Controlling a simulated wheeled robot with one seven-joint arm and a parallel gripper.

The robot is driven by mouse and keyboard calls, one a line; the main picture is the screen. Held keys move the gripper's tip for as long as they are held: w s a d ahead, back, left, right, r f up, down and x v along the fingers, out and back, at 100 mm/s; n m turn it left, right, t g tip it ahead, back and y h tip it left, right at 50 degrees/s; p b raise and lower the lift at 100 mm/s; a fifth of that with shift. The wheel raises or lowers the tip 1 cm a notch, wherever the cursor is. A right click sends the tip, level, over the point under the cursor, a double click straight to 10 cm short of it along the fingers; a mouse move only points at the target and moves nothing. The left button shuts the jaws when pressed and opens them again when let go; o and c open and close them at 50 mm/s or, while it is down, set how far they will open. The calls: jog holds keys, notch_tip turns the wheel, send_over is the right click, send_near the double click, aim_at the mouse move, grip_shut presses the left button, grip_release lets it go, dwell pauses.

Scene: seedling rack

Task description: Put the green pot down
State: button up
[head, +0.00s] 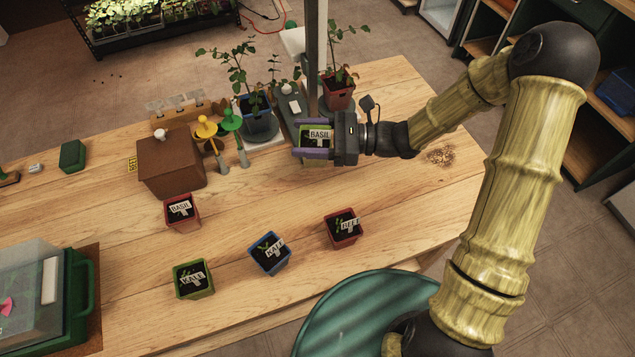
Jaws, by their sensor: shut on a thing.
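My gripper (312,140), with purple fingers, is shut on a small green pot (306,158) labelled BASIL. The pot is at the far right part of the wooden table (270,190), in front of the taller plants; whether its base touches the tabletop cannot be told. The fingers and gripper body hide part of it. Another green pot (194,290), labelled KALE, stands upright on the table at the near left, apart from my gripper.
A red BASIL pot (182,222), a blue KALE pot (270,266) and a red pot (344,240) stand spread out on the table. A brown box (172,165) and two tall plants, in a blue pot (258,123) and red pot (339,94), stand farther back. The right tabletop is mostly clear.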

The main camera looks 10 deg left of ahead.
jog(key=shift+r, duration=0.1)
jog(key=shift+f, duration=3.15)
jog(key=shift+f, duration=1.85)
jog(key=shift+f+b, duration=0.15)
jog(key=shift+b, duration=0.15)
jog(key=o, duration=1.1)
jog(key=shift+c, duration=0.2)
jog(key=d, duration=0.4)
jog(key=w+d, duration=0.1)
jog(key=d, duration=0.3)
jog(key=w+d, duration=0.1)
jog(key=d, duration=0.3)
jog(key=shift+b, duration=0.4)
